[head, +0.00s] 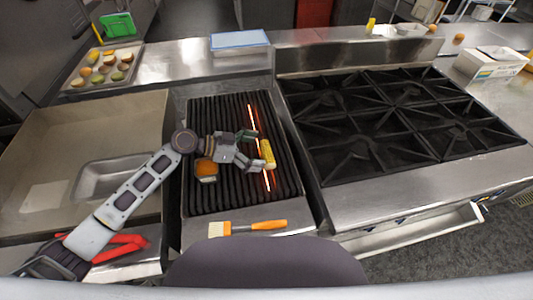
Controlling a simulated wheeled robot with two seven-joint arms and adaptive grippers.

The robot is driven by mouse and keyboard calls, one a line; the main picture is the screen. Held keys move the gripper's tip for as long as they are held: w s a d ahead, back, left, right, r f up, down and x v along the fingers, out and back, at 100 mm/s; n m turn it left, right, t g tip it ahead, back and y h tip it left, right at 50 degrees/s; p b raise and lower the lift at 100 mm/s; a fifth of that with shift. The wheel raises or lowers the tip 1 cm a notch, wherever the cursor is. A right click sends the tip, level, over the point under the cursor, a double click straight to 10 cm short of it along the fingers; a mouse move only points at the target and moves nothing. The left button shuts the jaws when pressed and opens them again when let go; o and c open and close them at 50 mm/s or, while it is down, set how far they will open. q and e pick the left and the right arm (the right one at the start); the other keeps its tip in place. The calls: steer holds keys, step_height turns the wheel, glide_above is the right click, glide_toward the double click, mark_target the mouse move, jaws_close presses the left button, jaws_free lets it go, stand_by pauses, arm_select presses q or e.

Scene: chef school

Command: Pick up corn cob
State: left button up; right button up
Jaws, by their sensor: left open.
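A yellow corn cob (267,153) lies on the dark ribbed grill (225,115), beside a glowing orange heating strip. My left gripper (257,152) is over the grill with its fingers pointing right toward the cob. It is open, with its fingertips close to the cob's left side. I cannot tell whether they touch it. My right gripper is not in view.
An orange food piece (206,168) sits on the grill under my left arm. A brush (250,227) lies on the front ledge. Red-handled tongs (125,243) lie at lower left. A black-grated stove (400,125) stands right. A food tray (103,68) is behind.

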mark_target(263, 151)
arm_select(q)
steer(key=x, duration=0.2)
steer(key=shift+d+p, duration=0.35)
steer(key=shift+d, duration=0.05)
steer(key=shift+w+d+f, duration=0.1)
steer(key=shift+d+f, duration=0.1)
steer(key=shift+d, duration=0.15)
steer(key=shift+c, duration=0.3)
steer(key=c, duration=0.7)
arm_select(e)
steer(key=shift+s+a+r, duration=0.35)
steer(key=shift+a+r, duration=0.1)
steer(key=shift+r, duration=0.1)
